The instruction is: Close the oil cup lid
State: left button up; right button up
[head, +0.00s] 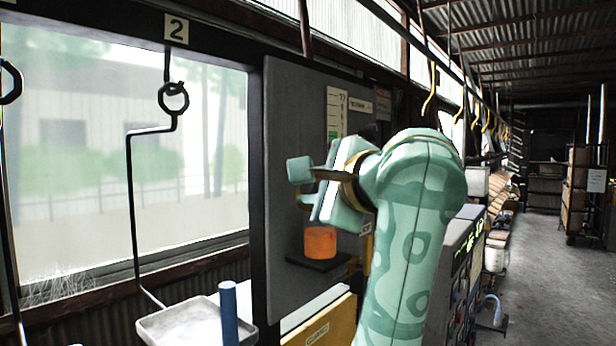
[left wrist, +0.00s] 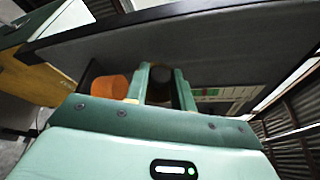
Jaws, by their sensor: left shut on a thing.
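The orange oil cup (head: 320,241) stands upright on a small dark shelf on the grey panel. It also shows in the left wrist view (left wrist: 108,88), just left of my fingers. My left gripper (head: 307,184) is above the cup, close to the panel. In the left wrist view its fingers (left wrist: 160,84) are shut on a dark brown part (left wrist: 158,93), which looks like the oil cup lid. The lid is mostly hidden by the fingers, so its tilt and hinge cannot be made out. My right gripper is not in view.
The grey panel (head: 285,130) carries a white scale strip (head: 336,112). A yellow box (head: 325,325) is below the cup. The floor at right is open.

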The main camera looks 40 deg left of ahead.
pick_arm(q)
jog(key=w+m+g+p, duration=0.1)
jog(key=m+g+p, duration=0.1)
jog(key=m+p, duration=0.1)
jog(key=w+f+m+g+p, duration=0.1)
jog(key=w+m+g+p, duration=0.1)
jog(key=p, duration=0.3)
jog(key=w+m+g+h+p, duration=0.1)
jog(key=m+p, duration=0.3)
jog(key=shift+w+d+f+g+p, duration=0.2)
jog(key=shift+w+f+g+p, duration=0.05)
jog(key=shift+w+g+p, duration=0.15)
dwell(0.3)
jog(key=o, duration=1)
